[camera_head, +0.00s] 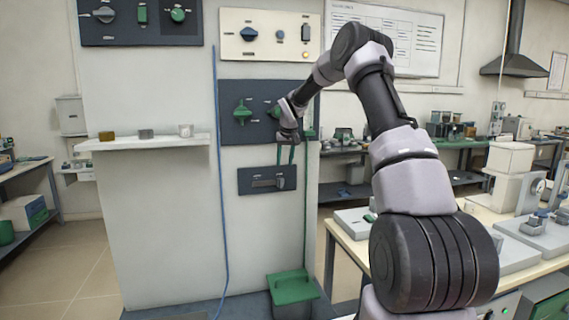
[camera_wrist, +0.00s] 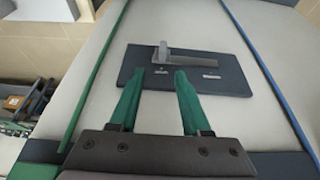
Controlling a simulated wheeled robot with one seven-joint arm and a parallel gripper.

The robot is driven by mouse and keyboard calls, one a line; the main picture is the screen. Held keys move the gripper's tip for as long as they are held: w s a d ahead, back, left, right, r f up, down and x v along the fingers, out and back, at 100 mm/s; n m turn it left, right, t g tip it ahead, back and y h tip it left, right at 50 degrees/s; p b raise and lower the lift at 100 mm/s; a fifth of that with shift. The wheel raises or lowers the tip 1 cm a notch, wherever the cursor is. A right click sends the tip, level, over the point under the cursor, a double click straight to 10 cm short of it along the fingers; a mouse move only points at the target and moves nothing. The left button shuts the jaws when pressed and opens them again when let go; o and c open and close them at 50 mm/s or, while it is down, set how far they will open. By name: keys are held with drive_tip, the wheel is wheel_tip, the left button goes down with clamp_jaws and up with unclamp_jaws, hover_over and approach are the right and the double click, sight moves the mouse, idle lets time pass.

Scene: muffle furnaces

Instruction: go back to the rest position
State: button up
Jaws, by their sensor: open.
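My gripper (camera_head: 286,156) is at the front of the tall pale cabinet (camera_head: 170,220), just above a small dark panel (camera_head: 250,187) with a grey lever handle (camera_head: 280,181). In the wrist view, the two green fingers of my gripper (camera_wrist: 167,78) are apart with nothing between them. Their tips lie close to the dark panel (camera_wrist: 225,82) and the grey handle (camera_wrist: 190,56). I cannot tell whether they touch it. My wrist partly covers the larger panel (camera_head: 232,128) with green knobs.
A blue hose (camera_head: 217,200) runs down the cabinet front. A white shelf (camera_head: 150,143) with small blocks juts out at the left. A green box (camera_head: 292,287) stands below. A bench (camera_head: 343,238) with instruments is at the right.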

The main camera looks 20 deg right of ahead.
drive_tip(key=s+a+r+m+t, duration=0.1)
drive_tip(key=s+a+r, duration=0.1)
drive_tip(key=s+r, duration=0.8)
drive_tip(key=s+a+r, duration=0.1)
drive_tip(key=s+r, duration=0.7)
drive_tip(key=s, duration=0.5)
drive_tip(key=s+a+m+t+y, duration=0.1)
drive_tip(key=s+m+y, duration=0.1)
drive_tip(key=s, duration=2.5)
drive_tip(key=shift+s+a+m+t, duration=0.15)
drive_tip(key=shift+a+m+t, duration=0.25)
drive_tip(key=shift+m, duration=0.2)
drive_tip(key=shift+o, duration=0.2)
drive_tip(key=shift+r, duration=0.1)
